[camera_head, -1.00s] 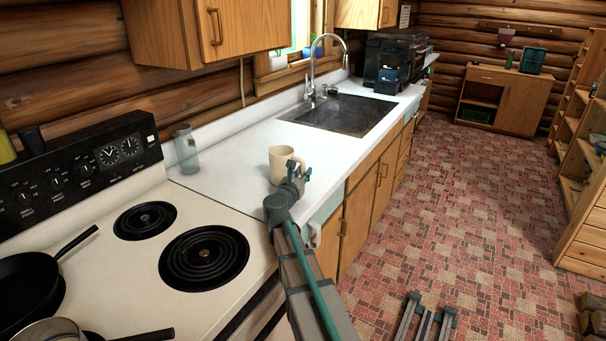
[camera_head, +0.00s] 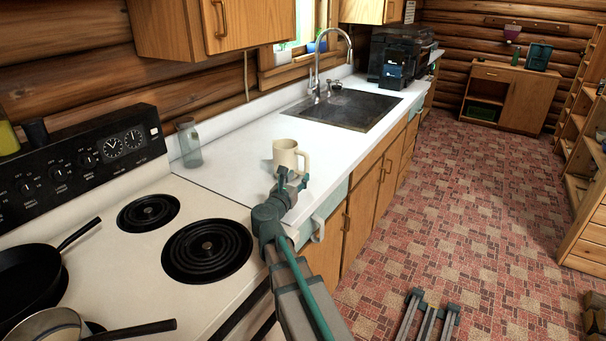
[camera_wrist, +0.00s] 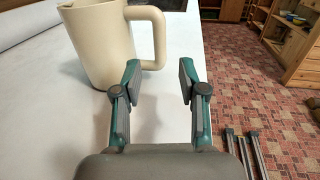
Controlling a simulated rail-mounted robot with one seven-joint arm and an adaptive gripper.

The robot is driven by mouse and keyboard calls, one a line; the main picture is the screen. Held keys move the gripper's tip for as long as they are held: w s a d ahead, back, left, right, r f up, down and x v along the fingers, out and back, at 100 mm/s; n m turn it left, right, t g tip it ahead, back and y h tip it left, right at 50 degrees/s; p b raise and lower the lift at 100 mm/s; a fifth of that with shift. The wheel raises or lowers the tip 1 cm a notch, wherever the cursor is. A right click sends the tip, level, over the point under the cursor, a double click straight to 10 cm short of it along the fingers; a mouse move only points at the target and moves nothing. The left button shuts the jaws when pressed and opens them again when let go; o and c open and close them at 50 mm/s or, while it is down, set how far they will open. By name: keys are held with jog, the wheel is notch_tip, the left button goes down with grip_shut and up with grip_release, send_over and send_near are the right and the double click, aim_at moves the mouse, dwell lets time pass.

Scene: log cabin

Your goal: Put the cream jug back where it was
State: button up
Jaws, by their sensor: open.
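The cream jug (camera_head: 287,154) stands upright on the white counter (camera_head: 236,158), near its front edge, with its handle toward the right. In the wrist view the jug (camera_wrist: 98,45) is just beyond my gripper to the left, with its handle (camera_wrist: 158,38) nearest the fingers. My gripper (camera_head: 293,183) is in front of the jug and low over the counter's edge. In the wrist view my gripper (camera_wrist: 158,82) is open, with nothing between its fingers. The left finger overlaps the jug's lower right side in the picture; I cannot tell if they touch.
A clear glass (camera_head: 188,143) stands at the back of the counter beside the stove. The stove's coil burner (camera_head: 207,250) and a black pan (camera_head: 28,278) are at the left. The sink (camera_head: 345,109) lies beyond the jug. The counter between glass and sink is clear.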

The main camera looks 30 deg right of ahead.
jog(key=shift+v, duration=1.75)
